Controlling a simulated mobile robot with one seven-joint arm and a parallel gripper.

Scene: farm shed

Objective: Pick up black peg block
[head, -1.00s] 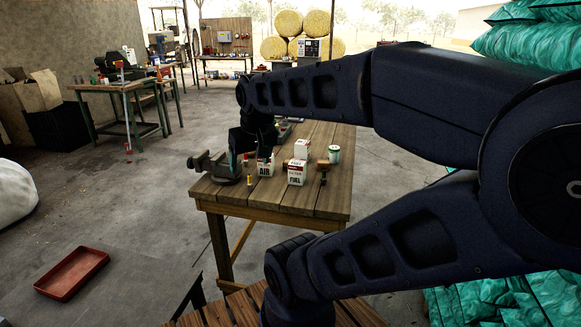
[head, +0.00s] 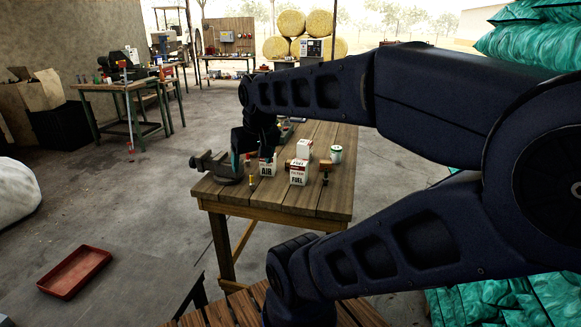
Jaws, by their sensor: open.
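My gripper (head: 252,158) hangs down over the left part of the wooden workbench (head: 285,199), beside the vise and behind the AIR box. It is open; its fingertips are small and dark in this view. I cannot make out the black peg block for certain. A low dark object with small coloured spots (head: 286,131) shows partly on the far part of the bench, behind my wrist, but I cannot tell whether it is the block. My arm hides part of the bench's far end.
A metal vise (head: 215,167) is at the bench's left edge. An AIR box (head: 267,168), a FUEL box (head: 299,174), another white box (head: 304,149), a white-green can (head: 336,154) and a small yellow item (head: 251,180) stand on the bench.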

